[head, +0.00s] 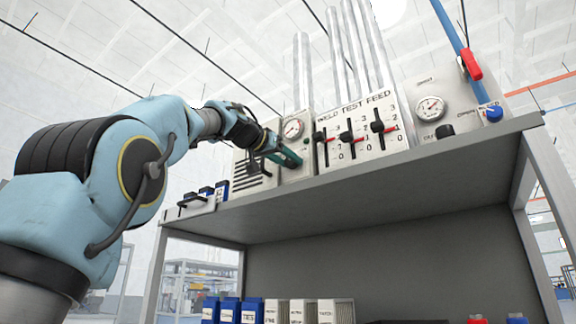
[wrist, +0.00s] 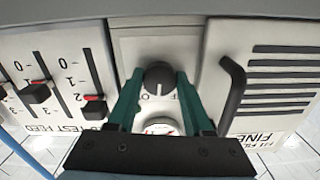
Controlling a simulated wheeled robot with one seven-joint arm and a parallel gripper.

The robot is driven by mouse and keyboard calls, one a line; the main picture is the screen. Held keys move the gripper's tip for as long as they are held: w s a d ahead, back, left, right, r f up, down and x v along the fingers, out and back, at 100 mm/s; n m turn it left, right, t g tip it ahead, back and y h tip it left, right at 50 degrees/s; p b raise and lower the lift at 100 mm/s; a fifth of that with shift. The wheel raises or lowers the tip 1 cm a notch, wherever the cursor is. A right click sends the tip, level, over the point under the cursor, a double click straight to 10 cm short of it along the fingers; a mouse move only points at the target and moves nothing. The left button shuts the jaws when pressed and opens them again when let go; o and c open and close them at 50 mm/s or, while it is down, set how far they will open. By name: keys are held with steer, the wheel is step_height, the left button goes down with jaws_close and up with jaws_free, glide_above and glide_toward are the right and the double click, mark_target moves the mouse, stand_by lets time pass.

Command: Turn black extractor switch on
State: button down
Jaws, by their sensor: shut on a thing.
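A round black switch knob (wrist: 158,76) with a pale pointer line sits on a white panel (wrist: 135,42) in the wrist view. The green fingers of my gripper (wrist: 160,80) are on both sides of the knob and shut on it. The pointer line runs toward the bottom of the wrist view. Lettering beside the knob is partly hidden by the fingers. In the head view my gripper (head: 287,159) reaches the front of the panel (head: 300,169) under a round gauge (head: 293,129), and hides the knob.
A panel with sliders (head: 352,132) marked WELD, TEST and FEED adjoins on the right in the head view. A slotted panel with a black handle (wrist: 233,95) is close by on the other side. The grey shelf (head: 340,185) runs below the panels.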

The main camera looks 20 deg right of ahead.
steer(key=m+b, duration=0.1)
steer(key=m, duration=0.2)
steer(key=shift+f+m, duration=0.1)
steer(key=shift+m, duration=2.1)
steer(key=shift+b, duration=0.3)
steer(key=shift+c, duration=1.5)
jaws_free()
steer(key=b+v, duration=0.4)
steer(key=v, duration=0.6)
steer(key=shift+s+a, duration=0.15)
steer(key=shift+a, duration=0.25)
